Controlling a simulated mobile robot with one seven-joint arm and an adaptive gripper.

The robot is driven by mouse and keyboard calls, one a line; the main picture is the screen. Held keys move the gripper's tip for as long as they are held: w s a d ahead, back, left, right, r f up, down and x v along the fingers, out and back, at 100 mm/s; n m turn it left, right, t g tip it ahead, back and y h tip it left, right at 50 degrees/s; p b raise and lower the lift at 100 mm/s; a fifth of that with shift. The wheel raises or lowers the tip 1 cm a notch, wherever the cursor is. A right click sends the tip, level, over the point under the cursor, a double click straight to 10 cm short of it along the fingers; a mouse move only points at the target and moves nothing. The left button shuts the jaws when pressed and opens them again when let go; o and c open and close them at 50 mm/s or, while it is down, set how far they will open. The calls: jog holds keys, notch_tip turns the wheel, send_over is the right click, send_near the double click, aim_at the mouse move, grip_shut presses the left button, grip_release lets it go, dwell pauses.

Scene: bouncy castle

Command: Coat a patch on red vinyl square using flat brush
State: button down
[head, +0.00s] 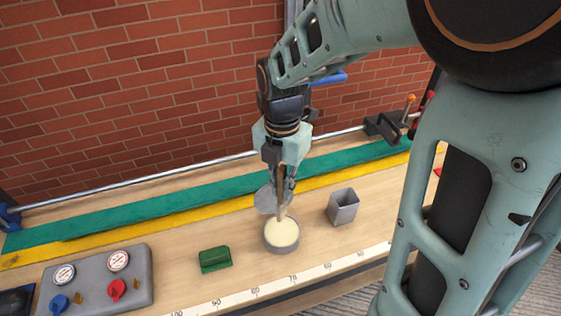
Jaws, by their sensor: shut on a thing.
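My gripper (281,187) points down over the middle of the bench, shut on the flat brush (281,209). Only a narrow, light brown part of the brush shows below the fingers. Its lower end reaches to the round tin (281,249), which holds a cream-coloured filling. I cannot tell whether the bristles touch the filling. A grey round lid (268,200) stands tilted behind the tin. A small red bit (437,171) shows at the right, mostly behind my arm; it may be the red vinyl square, but I cannot tell.
A grey open cup (343,207) stands right of the tin, and a green block (215,260) lies left. A grey gauge panel (98,280) is at the front left. Green (140,218) and yellow (115,233) strips run along the back. A vise-like fixture (386,126) sits at the back right.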

aim_at(282, 205)
jog(key=shift+s+f+b, duration=0.1)
jog(key=shift+f+b, duration=2.35)
jog(key=shift+f, duration=1.1)
notch_tip(282, 205, up, 7)
jog(key=p, duration=0.6)
jog(key=shift+r, duration=0.1)
dwell(0.6)
